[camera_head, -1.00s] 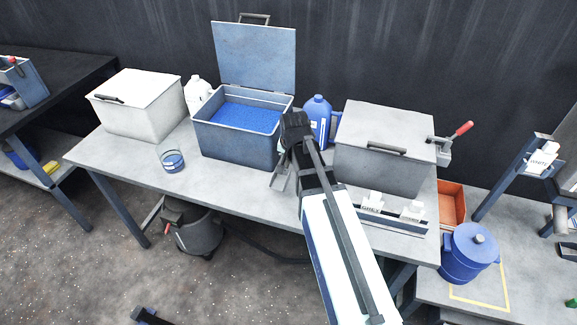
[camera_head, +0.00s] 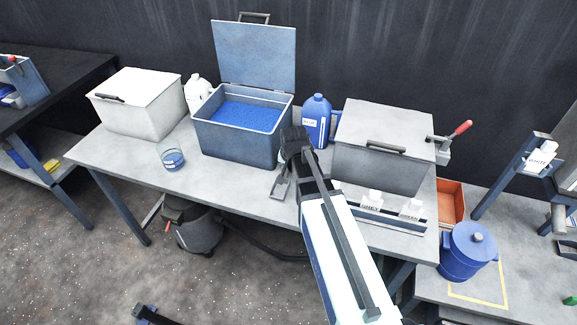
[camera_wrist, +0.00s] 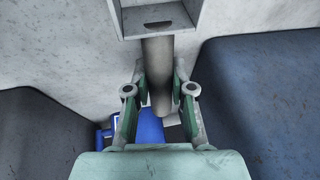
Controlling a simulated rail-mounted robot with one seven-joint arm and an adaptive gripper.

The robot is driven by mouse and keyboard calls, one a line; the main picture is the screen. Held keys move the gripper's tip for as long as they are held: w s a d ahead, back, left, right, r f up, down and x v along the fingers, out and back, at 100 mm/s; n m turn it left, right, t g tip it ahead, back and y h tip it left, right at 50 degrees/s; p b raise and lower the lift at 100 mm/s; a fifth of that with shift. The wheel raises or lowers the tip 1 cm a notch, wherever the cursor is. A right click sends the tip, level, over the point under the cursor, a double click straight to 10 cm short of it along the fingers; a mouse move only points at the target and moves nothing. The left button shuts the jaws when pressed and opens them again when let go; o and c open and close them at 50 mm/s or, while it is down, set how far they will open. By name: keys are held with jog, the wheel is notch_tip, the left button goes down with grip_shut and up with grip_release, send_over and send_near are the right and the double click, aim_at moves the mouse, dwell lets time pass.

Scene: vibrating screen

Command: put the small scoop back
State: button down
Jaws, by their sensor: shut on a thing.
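The small scoop is a grey metal scoop held by my gripper (camera_wrist: 158,92). In the wrist view its handle (camera_wrist: 156,70) lies between the green-padded fingers, and its tray-like body (camera_wrist: 160,18) points to the top. In the head view the scoop body (camera_head: 280,188) shows just left of my gripper (camera_head: 290,158), over the table (camera_head: 225,188) in front of the gap between the open blue bin and the closed grey bin. My arm hides the handle there. I cannot tell whether the scoop touches the table.
The open bin (camera_head: 236,148) holds blue granules. A blue jug (camera_head: 316,122) stands behind my gripper. A glass beaker (camera_head: 172,160) stands left; the table's front left is clear.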

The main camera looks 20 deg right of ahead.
jog(key=c, duration=1)
grip_release()
jog(key=shift+r, duration=0.15)
jog(key=b+v, duration=0.1)
jog(key=v, duration=1.1)
